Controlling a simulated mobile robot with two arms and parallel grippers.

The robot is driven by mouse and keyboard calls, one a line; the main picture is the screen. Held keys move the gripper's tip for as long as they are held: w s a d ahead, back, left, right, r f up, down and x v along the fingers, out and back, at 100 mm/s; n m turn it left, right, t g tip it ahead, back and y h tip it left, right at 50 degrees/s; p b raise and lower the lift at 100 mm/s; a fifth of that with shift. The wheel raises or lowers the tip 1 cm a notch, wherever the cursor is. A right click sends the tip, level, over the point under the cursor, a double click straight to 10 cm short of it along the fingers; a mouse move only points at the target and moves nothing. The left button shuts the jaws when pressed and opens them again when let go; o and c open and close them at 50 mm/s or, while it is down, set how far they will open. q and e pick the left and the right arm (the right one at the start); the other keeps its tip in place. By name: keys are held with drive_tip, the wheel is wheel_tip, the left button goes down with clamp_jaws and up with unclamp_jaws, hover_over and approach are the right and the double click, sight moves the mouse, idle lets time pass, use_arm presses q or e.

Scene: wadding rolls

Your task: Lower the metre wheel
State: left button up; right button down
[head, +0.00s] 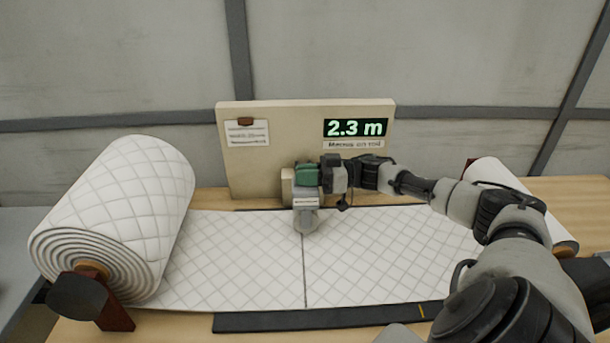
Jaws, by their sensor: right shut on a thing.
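The metre wheel (306,222) is a grey unit with a small wheel at its lower end. It sits at the back middle of the table, over the quilted wadding (240,255), and its lower end appears to meet the sheet, though I cannot be sure of contact. A green part (307,174) is on top of it. My right gripper (322,174) is shut on this green part, reaching in from the right. The fingertips are partly hidden. My left gripper is not in view.
A large wadding roll (120,210) stands on a holder at the left, and a smaller roll (500,175) is at the right, partly behind my arm. A backboard (270,165) carries a display (355,128) reading 2.3 m. A dark strip (320,317) runs along the front edge.

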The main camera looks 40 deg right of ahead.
drive_tip(key=shift+s+a+f, duration=0.15)
drive_tip(key=shift+f, duration=0.35)
drive_tip(key=shift+s+a+f, duration=0.1)
drive_tip(key=shift+s+f, duration=0.05)
drive_tip(key=shift+f, duration=0.35)
drive_tip(key=c, duration=1.3)
unclamp_jaws()
drive_tip(key=shift+s, duration=0.1)
drive_tip(key=shift+o, duration=0.9)
drive_tip(key=shift+s+a+r, duration=0.15)
drive_tip(key=shift+r, duration=0.05)
drive_tip(key=shift+d, duration=0.2)
